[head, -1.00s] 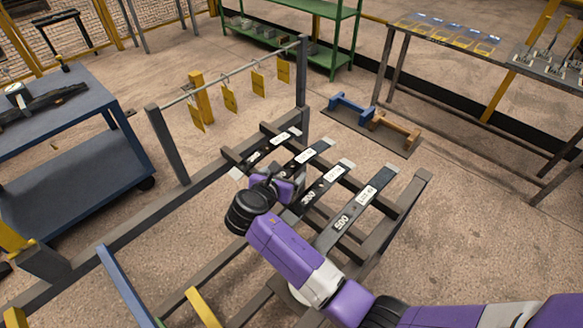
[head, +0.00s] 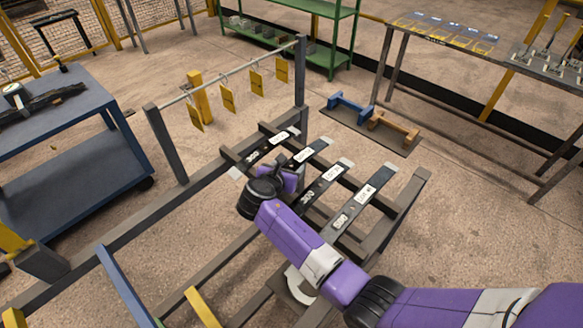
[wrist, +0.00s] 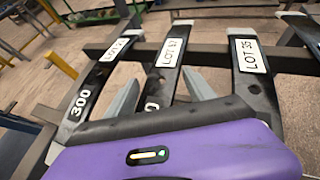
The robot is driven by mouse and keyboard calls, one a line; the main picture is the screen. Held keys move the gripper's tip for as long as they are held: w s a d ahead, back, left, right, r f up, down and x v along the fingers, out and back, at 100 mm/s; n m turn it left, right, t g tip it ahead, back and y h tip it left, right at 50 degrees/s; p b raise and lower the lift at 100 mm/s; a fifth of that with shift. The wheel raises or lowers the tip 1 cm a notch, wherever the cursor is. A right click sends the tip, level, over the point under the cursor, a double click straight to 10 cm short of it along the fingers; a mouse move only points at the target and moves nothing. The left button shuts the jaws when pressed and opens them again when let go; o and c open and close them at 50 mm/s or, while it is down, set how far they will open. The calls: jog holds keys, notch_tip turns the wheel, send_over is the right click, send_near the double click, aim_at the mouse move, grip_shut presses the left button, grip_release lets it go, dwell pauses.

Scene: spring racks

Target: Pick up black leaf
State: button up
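Several black leaves with white lot labels and pale ends lie side by side across a dark rack (head: 405,215). My gripper (wrist: 160,92) is open, its two grey fingers pointing down on either side of the second leaf from the left (wrist: 167,62). That leaf lies between the fingers, and no grip on it shows. In the head view this leaf (head: 318,147) is partly hidden by my purple gripper body. The first leaf (wrist: 98,78), marked 300, lies to the left of the fingers. The third leaf (wrist: 258,90) lies to their right.
Yellow tags (head: 227,97) hang from a rail behind the rack. A blue cart (head: 60,120) stands at the left. Blue and brown stands (head: 350,108) rest on a floor mat behind the rack. A workbench (head: 450,45) and green shelf (head: 290,40) stand farther back.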

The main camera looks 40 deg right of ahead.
jog(key=c, duration=0.7)
jog(key=shift+f, duration=0.15)
grip_shut()
jog(key=shift+s, duration=0.1)
